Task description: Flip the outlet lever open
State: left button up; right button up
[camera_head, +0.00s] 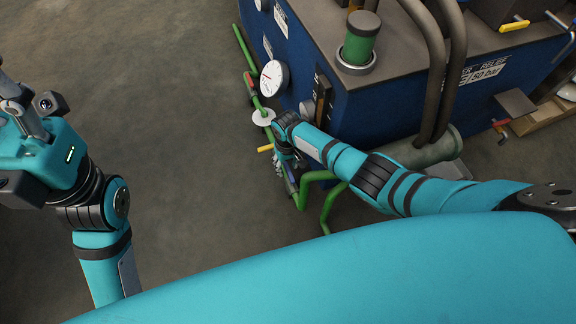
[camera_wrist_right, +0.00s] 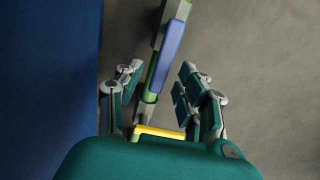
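A green pipe (camera_head: 301,197) runs low along the side of the blue machine. A blue lever (camera_wrist_right: 171,55) lies along it, and a yellow lever (camera_head: 265,148) sticks out to the left. Which one is the outlet lever I cannot tell. My right gripper (camera_head: 281,163) is down at the pipe. In the right wrist view it (camera_wrist_right: 161,75) is open, fingers either side of the pipe line. The blue lever lies between and beyond the fingertips; the yellow lever (camera_wrist_right: 160,132) crosses near the palm. Contact is unclear. My left gripper (camera_head: 14,98) is at the left edge, partly cut off.
A pale disc (camera_head: 263,117) sits on the pipe line above my right gripper. The floor (camera_head: 170,90) to the left is clear.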

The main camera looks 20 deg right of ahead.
jog(key=shift+c, duration=0.3)
grip_shut()
jog(key=shift+d, duration=0.1)
